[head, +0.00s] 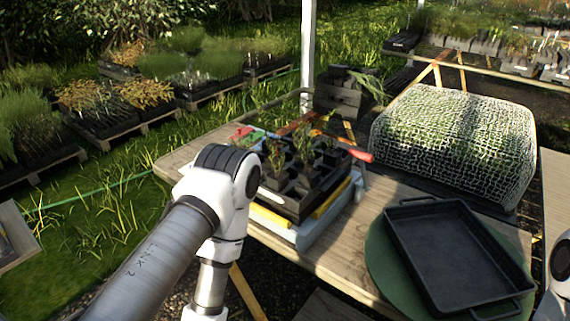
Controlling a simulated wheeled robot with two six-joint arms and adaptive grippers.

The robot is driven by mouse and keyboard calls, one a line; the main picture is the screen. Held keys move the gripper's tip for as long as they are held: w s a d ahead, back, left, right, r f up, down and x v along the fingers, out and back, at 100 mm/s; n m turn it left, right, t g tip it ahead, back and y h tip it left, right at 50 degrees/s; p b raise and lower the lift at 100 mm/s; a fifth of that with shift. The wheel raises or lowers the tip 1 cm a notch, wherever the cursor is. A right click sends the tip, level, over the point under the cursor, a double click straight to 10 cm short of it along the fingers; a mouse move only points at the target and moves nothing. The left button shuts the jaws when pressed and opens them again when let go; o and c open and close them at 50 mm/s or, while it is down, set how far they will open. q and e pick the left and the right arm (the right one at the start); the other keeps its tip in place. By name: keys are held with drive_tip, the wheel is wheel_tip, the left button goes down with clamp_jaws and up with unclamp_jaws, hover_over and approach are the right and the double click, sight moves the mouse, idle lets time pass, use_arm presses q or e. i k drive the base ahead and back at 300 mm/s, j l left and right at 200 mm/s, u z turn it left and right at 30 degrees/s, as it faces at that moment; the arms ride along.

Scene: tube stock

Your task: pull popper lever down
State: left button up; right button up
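The popper (300,233) stands on the wooden table, a low pale frame with yellow strips. A black tube tray (287,206) with several small seedlings sits on it. What looks like its lever has a red grip (361,156) at the right end, raised about level with the tray's top. My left arm's elbow stands in front of the popper's left side and hides part of it. The forearm runs down out of the picture, so the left gripper is out of view. A piece of my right arm shows at the right edge; its gripper is out of view.
An empty black tray (455,258) lies on a round green mat (379,250) at the table's right front. A netted bundle of plants (455,140) is behind it. Black pots (338,96) stand at the back by a white post (307,50). Bare wooden tabletop (345,247) shows between popper and mat.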

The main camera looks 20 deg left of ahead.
sight(362, 156)
drive_tip(key=i+j+z, duration=0.25)
drive_tip(key=j, duration=1.2)
drive_tip(key=j+z, duration=0.25)
drive_tip(key=j, duration=1.15)
drive_tip(key=k+j, duration=0.15)
drive_tip(key=k, duration=0.5)
